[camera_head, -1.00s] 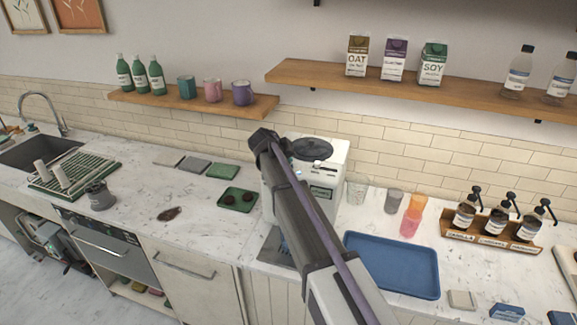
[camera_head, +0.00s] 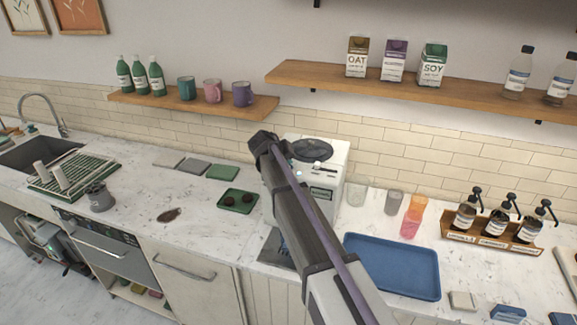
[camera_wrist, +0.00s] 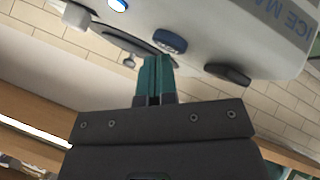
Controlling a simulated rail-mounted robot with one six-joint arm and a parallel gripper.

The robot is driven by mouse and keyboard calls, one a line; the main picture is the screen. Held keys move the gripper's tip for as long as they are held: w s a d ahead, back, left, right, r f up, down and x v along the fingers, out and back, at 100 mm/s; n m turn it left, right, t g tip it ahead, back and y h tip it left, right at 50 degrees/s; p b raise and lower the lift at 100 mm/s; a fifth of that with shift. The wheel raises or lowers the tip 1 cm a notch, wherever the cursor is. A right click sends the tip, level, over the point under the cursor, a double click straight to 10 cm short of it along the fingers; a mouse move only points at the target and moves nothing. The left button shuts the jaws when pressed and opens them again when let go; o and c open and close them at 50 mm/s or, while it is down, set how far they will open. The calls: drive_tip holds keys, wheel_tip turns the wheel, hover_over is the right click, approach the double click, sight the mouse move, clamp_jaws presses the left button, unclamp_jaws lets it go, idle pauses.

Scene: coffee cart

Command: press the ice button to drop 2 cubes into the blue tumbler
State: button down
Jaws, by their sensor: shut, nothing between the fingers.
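The white ice machine (camera_head: 327,178) stands on the counter against the tiled wall, partly hidden by my arm. In the wrist view its front (camera_wrist: 235,22) fills the top, tilted, with part of its "ICE" lettering. My arm hides the fingers in the head view. I see no blue tumbler in either view.
Clear, grey, orange and pink tumblers (camera_head: 410,226) stand right of the machine. A blue tray (camera_head: 392,265) lies in front of them, and a pump-bottle rack (camera_head: 490,238) is farther right. A shelf (camera_head: 430,88) hangs above.

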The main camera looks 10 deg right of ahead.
drive_tip(key=shift+r+p, duration=0.6)
drive_tip(key=shift+r, duration=0.15)
drive_tip(key=shift+r, duration=0.1)
wheel_tip(320, 180, up, 5)
drive_tip(key=p, duration=0.5)
